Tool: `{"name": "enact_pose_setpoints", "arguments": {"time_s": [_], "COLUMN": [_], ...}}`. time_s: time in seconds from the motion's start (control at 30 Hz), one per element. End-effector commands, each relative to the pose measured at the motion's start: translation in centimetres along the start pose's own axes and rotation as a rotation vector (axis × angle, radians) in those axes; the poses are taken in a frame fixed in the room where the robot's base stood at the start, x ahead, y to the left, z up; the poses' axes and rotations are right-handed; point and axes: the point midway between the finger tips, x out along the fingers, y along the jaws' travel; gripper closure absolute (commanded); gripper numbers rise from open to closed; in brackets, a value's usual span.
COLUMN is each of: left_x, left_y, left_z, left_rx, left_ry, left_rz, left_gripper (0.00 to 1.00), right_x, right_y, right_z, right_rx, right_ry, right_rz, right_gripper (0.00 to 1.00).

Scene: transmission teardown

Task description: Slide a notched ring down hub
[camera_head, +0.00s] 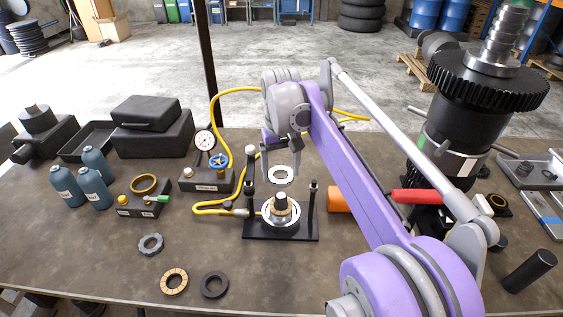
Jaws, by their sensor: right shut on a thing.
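The hub (281,203) stands upright on a black fixture base between dark posts, with a pale round collar (267,217) around its foot. My right gripper (281,170) reaches in from the right and points down over the fixture. It is shut on a pale ring (273,180) just above the hub's top. The ring looks nearly level and apart from the hub; its notches are too small to make out. A grey notched ring (151,253) lies on the bench at the left front. My left gripper is not in view.
A tan ring (174,291) and a black ring (215,294) lie near the front edge. A pressure gauge (205,140) with a yellow hose stands behind left. Blue bottles (67,187) are at left. A tall geared shaft assembly (455,130) stands at right.

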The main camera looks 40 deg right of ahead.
Motion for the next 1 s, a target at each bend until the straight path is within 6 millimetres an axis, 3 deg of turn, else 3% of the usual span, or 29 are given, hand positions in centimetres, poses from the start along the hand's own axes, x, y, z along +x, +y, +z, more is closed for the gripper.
{"name": "enact_pose_setpoints", "arguments": {"time_s": [1.0], "left_x": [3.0], "left_y": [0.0], "left_z": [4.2], "left_rx": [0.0], "left_ry": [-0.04], "left_rz": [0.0], "left_gripper": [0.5], "right_x": [6.1], "right_y": [0.0], "right_z": [0.1], "right_rx": [0.0], "right_ry": [-0.001], "right_rz": [0.0], "right_gripper": [0.92]}}
